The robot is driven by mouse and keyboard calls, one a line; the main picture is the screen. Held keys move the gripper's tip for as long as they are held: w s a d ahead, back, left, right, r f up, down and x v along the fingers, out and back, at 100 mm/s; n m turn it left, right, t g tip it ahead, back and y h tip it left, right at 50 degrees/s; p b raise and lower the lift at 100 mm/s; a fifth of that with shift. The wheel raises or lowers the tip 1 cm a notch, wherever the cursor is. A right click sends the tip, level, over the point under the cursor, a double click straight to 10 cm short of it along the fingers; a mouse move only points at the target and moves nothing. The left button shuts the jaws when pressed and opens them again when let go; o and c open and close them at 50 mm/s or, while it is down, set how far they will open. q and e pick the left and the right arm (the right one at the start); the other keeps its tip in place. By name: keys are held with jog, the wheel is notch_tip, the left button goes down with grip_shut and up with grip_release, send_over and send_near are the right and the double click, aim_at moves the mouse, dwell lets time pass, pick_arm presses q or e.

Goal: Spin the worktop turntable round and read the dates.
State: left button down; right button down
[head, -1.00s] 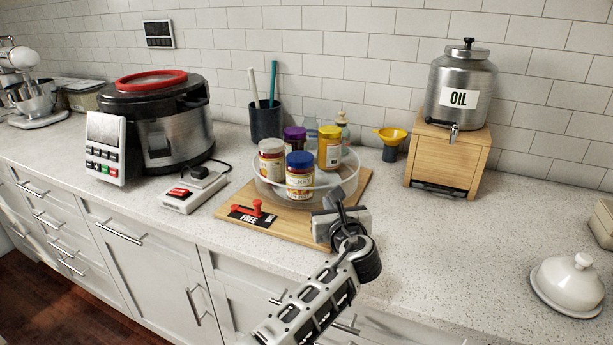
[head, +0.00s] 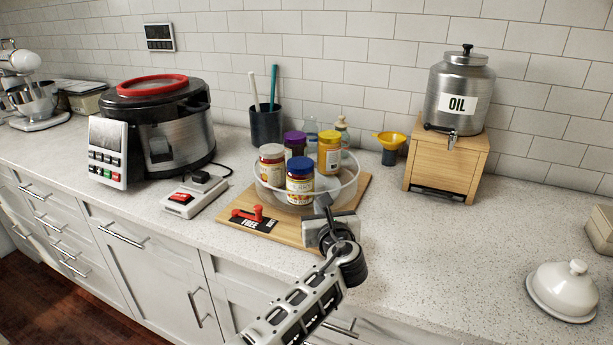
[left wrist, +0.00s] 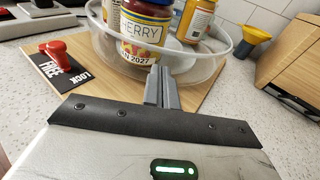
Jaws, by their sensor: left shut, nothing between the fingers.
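The turntable, a clear round tray (head: 346,182) on a wooden board (head: 285,228), holds several jars. A blue-lidded jar (head: 299,178) is at the front; its label in the left wrist view (left wrist: 143,35) partly reads "HERRY" and "N 2027". A yellow jar (head: 330,152), a purple-lidded jar (head: 295,144) and a white-lidded jar (head: 271,165) stand behind and beside it. A red lever (head: 250,213) sits by a FREE/LOCK plate, beside the word FREE. My left gripper (head: 322,201) is shut and empty, its tips at the tray's front rim (left wrist: 160,85); contact is unclear. My right gripper is out of view.
A switch box (head: 190,195) and a large cooker (head: 155,130) stand left. A utensil cup (head: 266,125) and a yellow funnel (head: 390,140) are behind. An oil dispenser (head: 457,103) on a wooden stand is at the right.

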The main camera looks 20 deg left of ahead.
pick_arm(q)
jog(key=shift+a, duration=0.15)
jog(key=shift+s+a, duration=0.25)
jog(key=shift+a, duration=0.5)
jog(key=shift+d, duration=0.1)
jog(key=shift+f+v, duration=0.15)
jog(key=shift+v, duration=0.7)
jog(key=shift+f+v, duration=0.1)
jog(key=shift+v, duration=0.75)
jog(key=shift+s, duration=0.1)
